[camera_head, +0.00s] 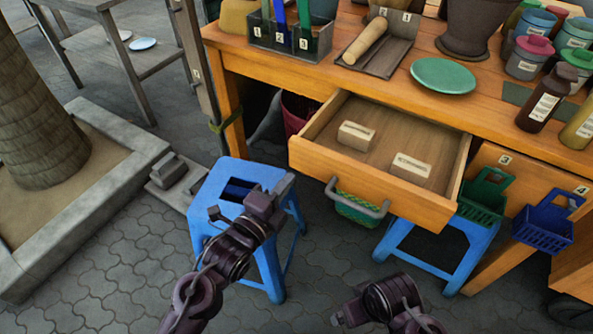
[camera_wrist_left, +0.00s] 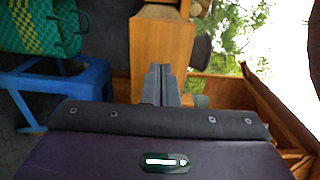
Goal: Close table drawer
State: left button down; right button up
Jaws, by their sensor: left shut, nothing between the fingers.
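The wooden table drawer (camera_head: 375,180) is pulled out from the table (camera_head: 400,97), with two pale labelled blocks lying inside it. A grey bar handle (camera_head: 357,205) sticks out from its front. My left gripper (camera_head: 283,188) is shut and empty, over the blue stool, to the left of the drawer front and apart from it. In the left wrist view, the shut fingers (camera_wrist_left: 161,85) point toward an orange wooden panel (camera_wrist_left: 162,40), probably the drawer front.
A blue stool (camera_head: 240,178) stands below my left gripper. A second blue stool (camera_head: 437,245) and a green basket (camera_head: 358,208) are under the drawer. A blue basket (camera_head: 546,222) hangs at the right. The tabletop is crowded with jars and tools.

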aim_at(304, 161)
pick_arm(q)
jog(key=shift+x, duration=2.4)
pick_arm(e)
jog(key=shift+w+a+f, duration=0.15)
jog(key=shift+w+a, duration=0.05)
jog(key=shift+a, duration=0.2)
pick_arm(q)
jog(key=shift+w, duration=0.1)
